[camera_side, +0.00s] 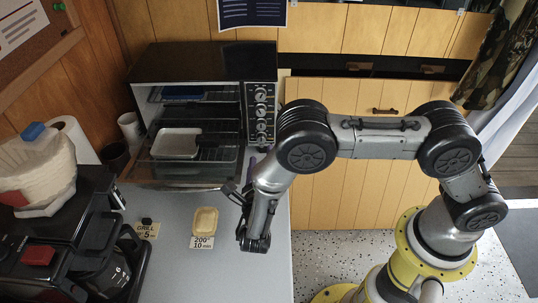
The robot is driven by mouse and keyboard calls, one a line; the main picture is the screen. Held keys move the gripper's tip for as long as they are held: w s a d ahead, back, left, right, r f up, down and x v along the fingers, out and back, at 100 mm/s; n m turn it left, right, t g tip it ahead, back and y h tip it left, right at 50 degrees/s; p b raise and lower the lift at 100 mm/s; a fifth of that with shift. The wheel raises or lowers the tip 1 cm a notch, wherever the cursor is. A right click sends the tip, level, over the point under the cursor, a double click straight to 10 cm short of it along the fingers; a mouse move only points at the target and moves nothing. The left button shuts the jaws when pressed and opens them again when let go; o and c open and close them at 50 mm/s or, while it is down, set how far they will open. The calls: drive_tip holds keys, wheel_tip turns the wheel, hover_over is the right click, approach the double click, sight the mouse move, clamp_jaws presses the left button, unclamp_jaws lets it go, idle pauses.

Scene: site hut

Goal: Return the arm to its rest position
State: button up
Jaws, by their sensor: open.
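My arm is bent in an arch from its yellow base at the lower right. My gripper (254,244) points down above the right part of the grey counter (210,275), with its jaws open and nothing seen between them. The exact gap between the fingertips is hard to see from this side.
A toaster oven (205,60) stands open behind, with a white tray (177,143) inside. A coffee maker (105,265) and filters (38,170) are at left. Wooden drawers (350,210) stand behind my arm.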

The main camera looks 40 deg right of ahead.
drive_tip(key=w+d+r+m+g+h, duration=0.15)
drive_tip(key=d+r+m, duration=0.25)
drive_tip(key=r, duration=0.4)
drive_tip(key=s+d+r+m+g+y, duration=0.1)
drive_tip(key=s+d+r+m+g, duration=0.4)
drive_tip(key=d+r, duration=0.3)
drive_tip(key=s+d+r+m+g+y, duration=0.1)
drive_tip(key=s+d+r+m+g, duration=0.35)
drive_tip(key=d+r+m, duration=0.25)
drive_tip(key=s+d+r+m+y, duration=0.2)
drive_tip(key=s+m+y, duration=0.55)
drive_tip(key=s, duration=0.65)
drive_tip(key=s+a+f+m+t+y, duration=0.3)
drive_tip(key=s+a+m+t+y, duration=0.1)
drive_tip(key=a+m, duration=0.6)
drive_tip(key=shift+s+a+f+m+y, duration=0.15)
drive_tip(key=shift+s+a+m+y, duration=0.1)
drive_tip(key=shift+m+y, duration=0.55)
